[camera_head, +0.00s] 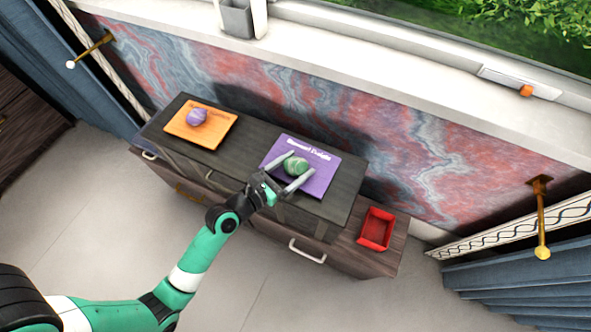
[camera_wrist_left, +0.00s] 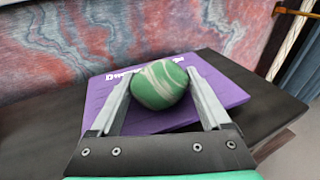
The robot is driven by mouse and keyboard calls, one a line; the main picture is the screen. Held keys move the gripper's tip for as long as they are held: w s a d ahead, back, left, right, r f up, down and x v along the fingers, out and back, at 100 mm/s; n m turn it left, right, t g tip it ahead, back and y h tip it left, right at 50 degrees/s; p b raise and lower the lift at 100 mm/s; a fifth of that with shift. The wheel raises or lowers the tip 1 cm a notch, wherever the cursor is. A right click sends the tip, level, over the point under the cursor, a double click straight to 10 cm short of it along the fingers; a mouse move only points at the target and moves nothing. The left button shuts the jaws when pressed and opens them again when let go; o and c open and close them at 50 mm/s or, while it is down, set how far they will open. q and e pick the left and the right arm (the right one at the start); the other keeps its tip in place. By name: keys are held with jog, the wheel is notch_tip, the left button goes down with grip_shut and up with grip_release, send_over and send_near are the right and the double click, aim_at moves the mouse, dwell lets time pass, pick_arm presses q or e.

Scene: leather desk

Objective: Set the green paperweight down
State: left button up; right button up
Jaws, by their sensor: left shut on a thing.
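The green paperweight (camera_head: 296,166) is a rounded, white-streaked stone, seen over the purple book or board (camera_head: 317,184) on the dark desk top. In the left wrist view the paperweight (camera_wrist_left: 160,86) sits between the two fingers near their tips. My left gripper (camera_head: 294,171) is shut on it. The purple board (camera_wrist_left: 222,88) lies behind and below the paperweight in that view; whether the paperweight touches it I cannot tell. White lettering on the board is partly hidden by the paperweight. My right gripper is not in view.
An orange board (camera_head: 181,127) with a purple stone (camera_head: 197,116) on it lies at the left of the dark desk top (camera_head: 245,150). A red tray (camera_head: 376,229) stands on a lower surface at the right. The desk between the two boards is clear.

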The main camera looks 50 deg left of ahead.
pick_arm(q)
jog(key=shift+r, duration=0.2)
jog(key=shift+f, duration=0.15)
jog(key=o, duration=1.4)
jog(key=shift+s, duration=0.15)
jog(key=s+r+p, duration=0.1)
jog(key=s+r, duration=0.1)
jog(key=s, duration=0.9)
jog(key=shift+s+d, duration=0.2)
jog(key=shift+s, duration=0.1)
